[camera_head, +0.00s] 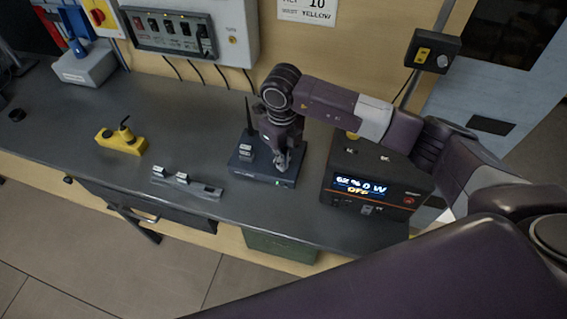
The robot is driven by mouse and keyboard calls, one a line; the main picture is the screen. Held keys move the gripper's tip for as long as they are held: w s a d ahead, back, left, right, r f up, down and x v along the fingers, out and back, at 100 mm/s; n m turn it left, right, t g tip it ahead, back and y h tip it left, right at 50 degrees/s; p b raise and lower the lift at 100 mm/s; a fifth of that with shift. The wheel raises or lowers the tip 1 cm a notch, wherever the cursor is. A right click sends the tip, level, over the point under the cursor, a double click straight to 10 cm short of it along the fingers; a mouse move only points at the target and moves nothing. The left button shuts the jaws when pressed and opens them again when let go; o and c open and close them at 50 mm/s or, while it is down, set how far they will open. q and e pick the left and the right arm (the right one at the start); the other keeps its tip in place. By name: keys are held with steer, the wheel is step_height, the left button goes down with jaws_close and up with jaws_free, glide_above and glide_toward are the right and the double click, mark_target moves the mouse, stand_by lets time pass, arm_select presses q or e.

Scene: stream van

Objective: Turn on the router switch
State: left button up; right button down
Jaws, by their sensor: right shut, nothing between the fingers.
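The router (258,173) is a dark box with an upright antenna (249,115), standing on the grey worktop in the head view. A small light switch (245,153) shows on the left of its top. A small green light shows on its front edge. My right gripper (281,167) points down onto the right part of the router's top and is shut with nothing in it. I cannot tell whether its tips touch the router. The gripper hides part of the router's top. My left gripper is not in view.
A grey switch strip (188,186) and a yellow controller (121,141) lie to the left. A switch panel (172,33) is on the wall. The worktop between them is clear.

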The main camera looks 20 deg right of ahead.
steer(key=shift+f, duration=0.2)
steer(key=shift+s+r, duration=0.1)
steer(key=shift+r, duration=0.05)
steer(key=shift+r+p, duration=0.55)
steer(key=shift+r, duration=0.3)
steer(key=shift+r+p, duration=1.4)
steer(key=shift+r, duration=1.15)
